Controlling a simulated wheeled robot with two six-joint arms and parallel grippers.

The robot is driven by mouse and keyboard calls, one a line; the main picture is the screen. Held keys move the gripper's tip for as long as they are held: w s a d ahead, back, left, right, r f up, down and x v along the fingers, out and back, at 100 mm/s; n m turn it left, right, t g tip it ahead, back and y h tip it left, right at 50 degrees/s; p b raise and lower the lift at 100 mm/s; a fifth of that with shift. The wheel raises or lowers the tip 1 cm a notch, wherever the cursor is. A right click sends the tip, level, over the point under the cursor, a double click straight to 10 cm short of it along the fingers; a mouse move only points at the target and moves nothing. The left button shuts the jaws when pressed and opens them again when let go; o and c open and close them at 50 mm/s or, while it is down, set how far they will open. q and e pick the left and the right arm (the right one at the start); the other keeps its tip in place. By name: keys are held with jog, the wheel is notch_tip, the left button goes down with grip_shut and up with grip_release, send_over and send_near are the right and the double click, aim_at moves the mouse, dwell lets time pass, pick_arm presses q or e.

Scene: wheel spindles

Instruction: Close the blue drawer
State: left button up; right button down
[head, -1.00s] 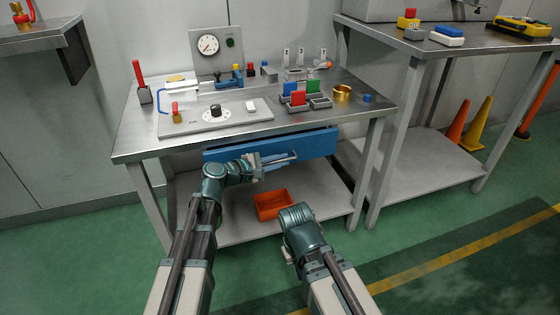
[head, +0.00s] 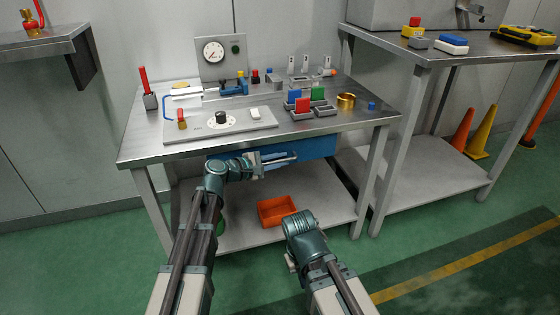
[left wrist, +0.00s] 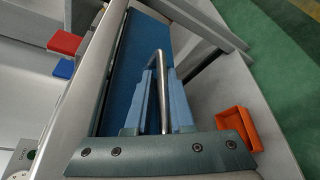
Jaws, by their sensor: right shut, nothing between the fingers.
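The blue drawer (head: 308,149) sits under the front edge of the metal worktable, its front close beneath the tabletop. Its silver handle (head: 286,159) sticks out at the front. My left gripper (head: 266,163) is at this handle. In the left wrist view, its two light blue fingers (left wrist: 165,105) are on either side of the handle (left wrist: 161,62) and look shut on it, with the drawer front (left wrist: 140,62) just beyond. My right gripper (head: 290,262) is low in front of the table, away from the drawer, shut and empty; my wrist partly hides it.
An orange bin (head: 278,211) stands on the lower shelf (head: 330,205) below the drawer. The tabletop (head: 145,148) holds a control panel, a gauge and several colored blocks. A second table (head: 440,53) stands at the right. Open green floor lies in front.

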pick_arm(q)
jog(key=p+v, duration=0.3)
jog(key=v, duration=1)
jog(key=shift+s+a, duration=0.15)
jog(key=shift+a, duration=0.2)
jog(key=s+d+f+m+g+y, duration=0.4)
jog(key=s+d+f+m+g, duration=0.4)
jog(key=s+d+f+m, duration=0.3)
jog(key=s+a+f+m+g+y, duration=0.1)
jog(key=s+a+f+m+y, duration=0.25)
jog(key=s+y, duration=0.2)
jog(key=s+a+f+m+g+y, duration=0.1)
jog(key=s+a+f+m+y, duration=0.1)
jog(key=s+m+y, duration=0.3)
notch_tip(320, 180, up, 38)
jog(key=s+n+h+p, duration=0.1)
jog(key=p, duration=3.7)
jog(key=shift+r+n+p, duration=0.15)
jog(key=shift+n+p, duration=0.2)
jog(key=shift+s+d, duration=0.1)
jog(key=shift+d, duration=0.05)
